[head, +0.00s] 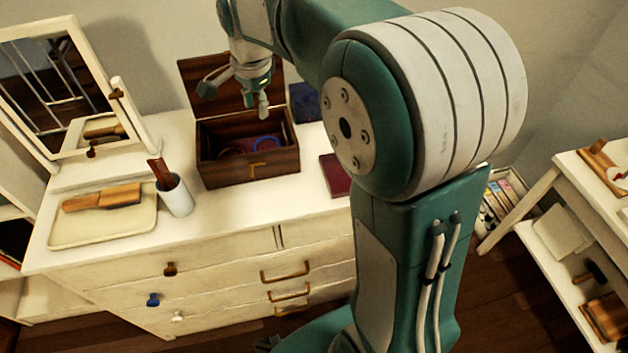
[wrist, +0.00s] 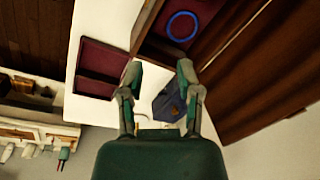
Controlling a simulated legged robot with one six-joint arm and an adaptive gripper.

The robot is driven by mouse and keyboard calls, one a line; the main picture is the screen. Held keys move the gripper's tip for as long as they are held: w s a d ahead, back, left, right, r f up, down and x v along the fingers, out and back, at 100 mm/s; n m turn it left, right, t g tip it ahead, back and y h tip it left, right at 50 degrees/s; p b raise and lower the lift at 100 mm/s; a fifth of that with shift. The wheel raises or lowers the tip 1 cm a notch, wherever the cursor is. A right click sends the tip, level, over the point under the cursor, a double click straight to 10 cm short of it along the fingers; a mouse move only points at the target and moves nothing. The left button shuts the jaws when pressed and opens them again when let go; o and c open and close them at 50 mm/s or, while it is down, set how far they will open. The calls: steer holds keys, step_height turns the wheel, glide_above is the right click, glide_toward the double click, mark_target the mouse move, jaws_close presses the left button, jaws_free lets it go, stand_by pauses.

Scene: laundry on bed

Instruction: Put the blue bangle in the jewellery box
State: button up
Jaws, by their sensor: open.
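The jewellery box (head: 225,172) is dark wood with a red lining and stands on the white dresser, its lid (head: 200,82) raised. The blue bangle (wrist: 168,27) lies inside the box on the red lining; part of it also shows in the head view (head: 266,137). My gripper (head: 234,98) is open and empty above the box, in front of the raised lid. In the wrist view my spread fingers (wrist: 160,71) are apart from the bangle, which lies beyond them toward the top of the picture.
A maroon tray (head: 335,175) and a dark blue item (head: 305,103) lie right of the box. A mirror (head: 60,85), a cup (head: 175,195) and a cream tray (head: 85,232) with a brush (head: 103,197) are to the left.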

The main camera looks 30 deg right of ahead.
steer(key=s+d+n+t, duration=0.1)
steer(key=s+n+t, duration=0.3)
steer(key=s+n, duration=0.9)
steer(key=s, duration=1.1)
steer(key=shift+s+d+r+n, duration=0.2)
steer(key=shift+d+r+n, duration=0.1)
steer(key=shift+r, duration=0.1)
steer(key=shift+d, duration=0.1)
